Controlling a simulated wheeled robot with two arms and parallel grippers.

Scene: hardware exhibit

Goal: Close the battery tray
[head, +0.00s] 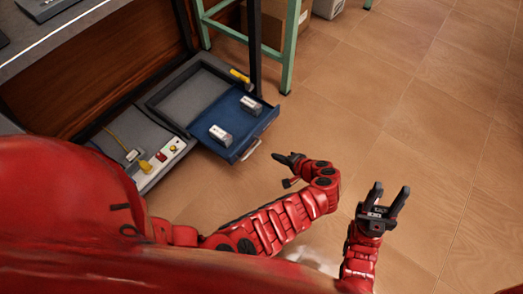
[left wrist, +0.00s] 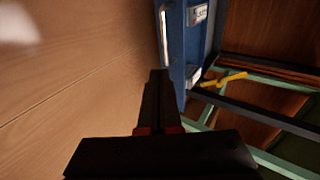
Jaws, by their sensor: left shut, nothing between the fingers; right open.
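The blue battery tray (head: 262,129) is pulled out from the cabinet under the counter, left of centre in the head view. Two pale batteries stand in it, one nearer (head: 220,135) and one farther (head: 251,105). Its silver handle (head: 252,149) faces me. My left gripper (head: 279,158) is shut and empty, just right of the handle and apparently apart from it. In the left wrist view, the shut fingers (left wrist: 160,73) point along the tray's blue front (left wrist: 174,75), with the handle (left wrist: 164,38) beyond their tips. My right gripper (head: 387,196) is open and empty over the floor.
A power strip (head: 168,153) with a yellow plug lies left of the tray. A green-legged stand (head: 288,55) and cardboard box (head: 270,25) are behind. The wooden floor (head: 400,100) on the right is clear.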

